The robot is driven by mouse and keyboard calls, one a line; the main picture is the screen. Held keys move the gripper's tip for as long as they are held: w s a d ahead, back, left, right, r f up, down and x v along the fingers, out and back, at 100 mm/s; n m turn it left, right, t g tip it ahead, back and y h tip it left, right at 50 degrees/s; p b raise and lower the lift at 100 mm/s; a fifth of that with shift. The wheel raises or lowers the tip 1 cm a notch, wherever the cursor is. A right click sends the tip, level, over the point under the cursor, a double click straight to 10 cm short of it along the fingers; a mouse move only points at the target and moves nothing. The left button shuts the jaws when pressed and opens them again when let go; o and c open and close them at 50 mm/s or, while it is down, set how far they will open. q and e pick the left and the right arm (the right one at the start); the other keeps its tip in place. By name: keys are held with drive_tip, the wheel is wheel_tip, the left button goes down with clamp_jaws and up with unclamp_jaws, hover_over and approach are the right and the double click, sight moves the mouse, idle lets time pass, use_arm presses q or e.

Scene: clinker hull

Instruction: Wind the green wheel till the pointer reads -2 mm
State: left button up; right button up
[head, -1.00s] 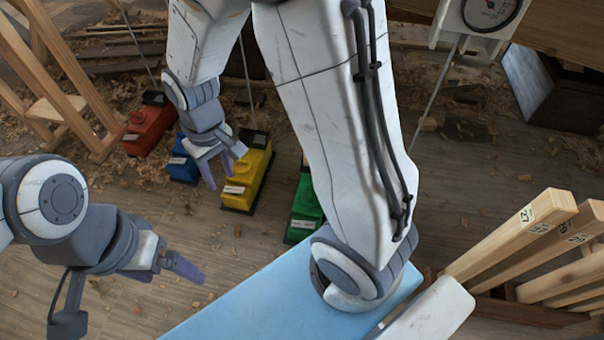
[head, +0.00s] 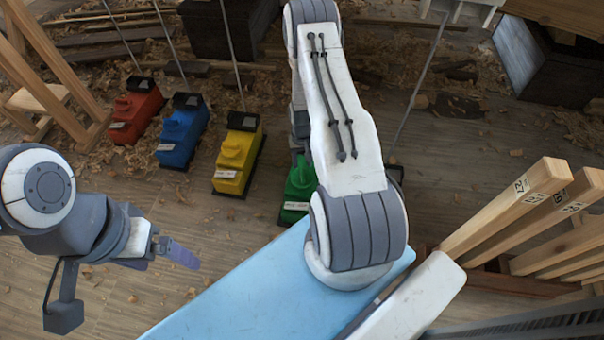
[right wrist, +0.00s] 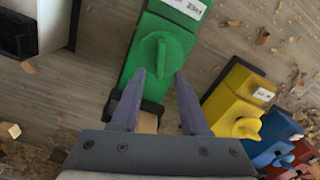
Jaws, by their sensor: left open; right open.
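The green unit (head: 297,193) stands on the floor in the head view, partly hidden by my right arm. In the right wrist view, the green wheel (right wrist: 160,55) sits on top of its green body (right wrist: 178,18), with a raised bar across it. My right gripper (right wrist: 159,80) is open, its fingertips close to the near edge of the wheel, one to each side. I cannot tell whether they touch it. My left gripper (head: 170,254) is open and empty over the floor at the left. No pointer or scale can be read in these views.
Yellow (head: 236,155), blue (head: 183,132) and red (head: 136,110) units stand in a row left of the green one, with thin rods rising behind. Numbered wooden bars (head: 510,210) are at the right. Wood shavings litter the floor. Bare floor lies before the row.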

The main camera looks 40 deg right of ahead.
sight(302, 173)
wheel_tip(302, 173, down, 6)
drive_tip(key=shift+f+b, duration=0.15)
drive_tip(key=shift+b, duration=1)
clamp_jaws()
